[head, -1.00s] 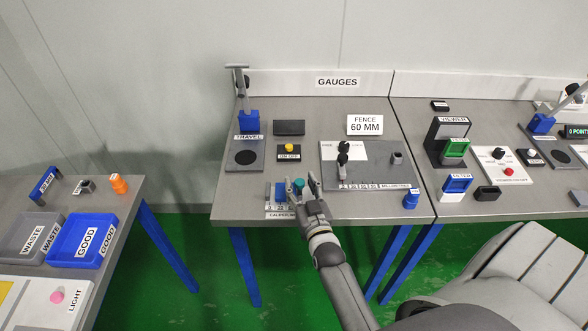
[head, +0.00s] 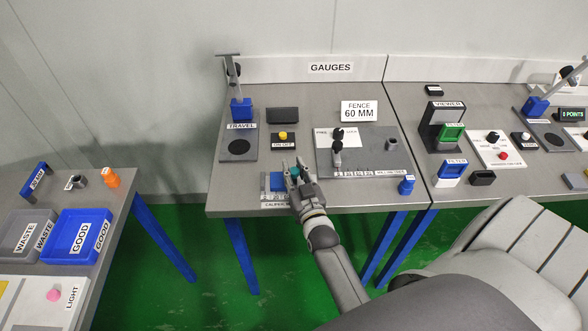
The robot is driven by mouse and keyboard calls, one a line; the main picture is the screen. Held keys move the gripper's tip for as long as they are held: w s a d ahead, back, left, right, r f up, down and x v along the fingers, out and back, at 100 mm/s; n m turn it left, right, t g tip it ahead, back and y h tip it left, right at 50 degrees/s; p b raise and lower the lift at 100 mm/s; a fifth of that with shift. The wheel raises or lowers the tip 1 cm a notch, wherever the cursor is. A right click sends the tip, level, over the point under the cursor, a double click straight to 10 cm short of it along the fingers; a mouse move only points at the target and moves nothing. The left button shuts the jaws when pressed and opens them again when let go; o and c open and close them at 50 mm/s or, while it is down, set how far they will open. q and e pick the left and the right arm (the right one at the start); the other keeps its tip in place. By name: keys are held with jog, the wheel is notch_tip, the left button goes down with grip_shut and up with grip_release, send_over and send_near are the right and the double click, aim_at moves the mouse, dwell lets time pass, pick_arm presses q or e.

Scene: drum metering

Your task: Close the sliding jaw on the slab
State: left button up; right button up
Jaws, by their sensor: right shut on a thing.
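The caliper (head: 266,190) sits at the front edge of the gauges table, with its label (head: 276,205) in front. A small blue block (head: 277,181), which looks like the slab, stands on it beside the grey fixed jaw at the left. My right gripper (head: 294,174) is at the caliper's right side, shut on a small part with a teal top, apparently the sliding jaw. My fingers hide most of that part. I cannot tell whether the jaw touches the block. My left gripper is not in view.
On the gauges table (head: 232,196) stand a travel gauge (head: 239,148), an on/off button (head: 283,136), a grey plate with a black knob (head: 338,134) and a small blue piece (head: 407,185). A separate table with waste and good trays (head: 80,237) is at the left.

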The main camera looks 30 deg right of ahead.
aim_at(294, 170)
jog(key=o, duration=0.7)
jog(key=shift+w, duration=0.1)
jog(key=shift+o, duration=0.6)
notch_tip(294, 170, up, 10)
